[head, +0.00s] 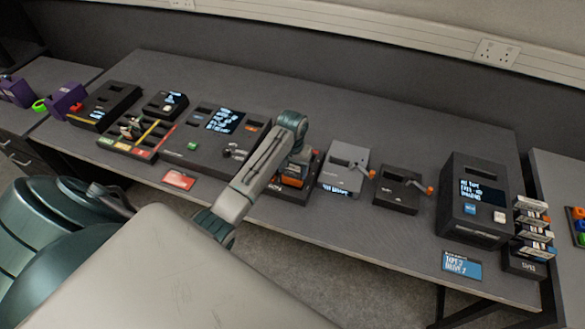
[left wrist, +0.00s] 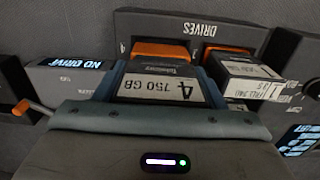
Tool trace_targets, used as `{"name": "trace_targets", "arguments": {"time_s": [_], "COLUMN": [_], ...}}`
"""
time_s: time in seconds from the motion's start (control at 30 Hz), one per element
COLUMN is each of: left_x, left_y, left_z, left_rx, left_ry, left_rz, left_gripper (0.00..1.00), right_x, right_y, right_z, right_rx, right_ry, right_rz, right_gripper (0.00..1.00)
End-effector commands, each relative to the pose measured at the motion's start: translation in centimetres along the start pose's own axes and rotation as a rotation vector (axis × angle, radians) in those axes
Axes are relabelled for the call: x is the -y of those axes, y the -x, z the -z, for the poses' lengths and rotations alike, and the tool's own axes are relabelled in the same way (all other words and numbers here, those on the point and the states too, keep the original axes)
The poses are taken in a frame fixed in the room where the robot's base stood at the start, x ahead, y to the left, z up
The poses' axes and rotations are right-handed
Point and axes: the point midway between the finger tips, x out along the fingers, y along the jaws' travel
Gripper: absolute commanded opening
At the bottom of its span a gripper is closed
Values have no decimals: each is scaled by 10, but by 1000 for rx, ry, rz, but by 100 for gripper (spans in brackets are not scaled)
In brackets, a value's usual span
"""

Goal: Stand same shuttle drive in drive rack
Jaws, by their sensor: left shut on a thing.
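My left gripper (head: 295,168) is over the dark drive rack near the middle of the bench. In the left wrist view its two teal fingers (left wrist: 160,92) are shut on a shuttle drive (left wrist: 160,88) labelled 4, 750 GB. The drive rack (left wrist: 135,22), marked DRIVES, lies just beyond the held drive, with orange parts showing in its openings. A second labelled drive (left wrist: 250,72) is right of the held one. Whether the held drive's lower end is inside a slot is hidden. My right gripper is not in view.
A grey dock (head: 342,172) with a lever and a black dock (head: 398,192) with an orange-tipped lever stand right of the rack. A tall black box (head: 478,215) and a stack of tapes (head: 532,225) are farther right. A black console (head: 200,140) is left.

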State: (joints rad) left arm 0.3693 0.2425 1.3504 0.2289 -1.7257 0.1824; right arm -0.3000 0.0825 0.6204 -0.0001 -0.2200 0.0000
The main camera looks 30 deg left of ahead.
Motion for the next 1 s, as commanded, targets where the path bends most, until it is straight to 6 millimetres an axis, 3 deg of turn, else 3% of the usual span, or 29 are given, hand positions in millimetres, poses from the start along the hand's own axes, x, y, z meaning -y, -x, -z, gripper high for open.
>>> {"name": "trace_targets", "arguments": {"time_s": [1.0], "left_x": [0], "left_y": [-10], "left_z": [0], "left_rx": [0], "left_ry": [0], "left_rz": [0], "left_gripper": [31], "right_x": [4], "right_y": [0], "right_z": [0], "right_rx": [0], "right_ry": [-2], "right_rz": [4], "right_gripper": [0]}}
